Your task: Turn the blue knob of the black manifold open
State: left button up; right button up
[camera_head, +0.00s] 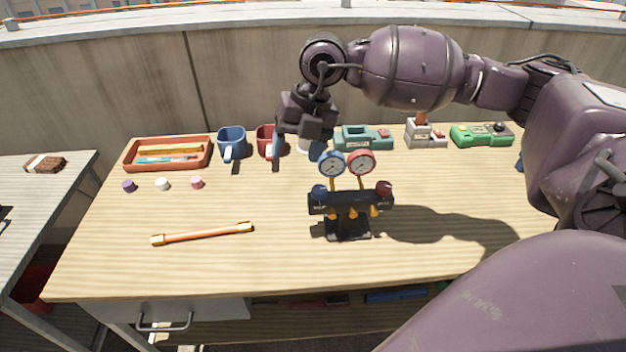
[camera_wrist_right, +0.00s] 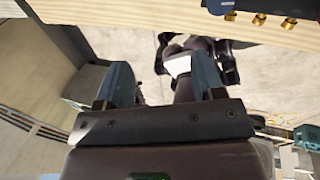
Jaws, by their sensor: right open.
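The black manifold (camera_head: 350,203) stands upright on the wooden table, right of the middle. Its blue knob (camera_head: 319,191) is on the left end and a red knob (camera_head: 384,188) on the right end. A blue gauge (camera_head: 332,163) and a red gauge (camera_head: 361,162) rise above it. My right gripper (camera_head: 298,146) is open and empty, above and behind the blue knob, apart from it. Its spread fingers show in the right wrist view (camera_wrist_right: 161,84). There, brass fittings (camera_wrist_right: 259,19) of the manifold show at the top right edge. My left gripper is not seen.
An orange bar (camera_head: 202,234) lies front left. The table around the manifold's front is clear.

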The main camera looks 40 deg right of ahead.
aim_at(319, 189)
jog(key=s+d+m+g+h, duration=0.1)
jog(key=d+m+h, duration=0.2)
jog(key=d+m, duration=0.15)
jog(key=shift+n, duration=0.25)
notch_tip(319, 189, down, 12)
jog(key=shift+r+b, duration=0.2)
jog(key=shift+b, duration=0.7)
jog(key=shift+c, duration=0.2)
jog(key=c, duration=0.9)
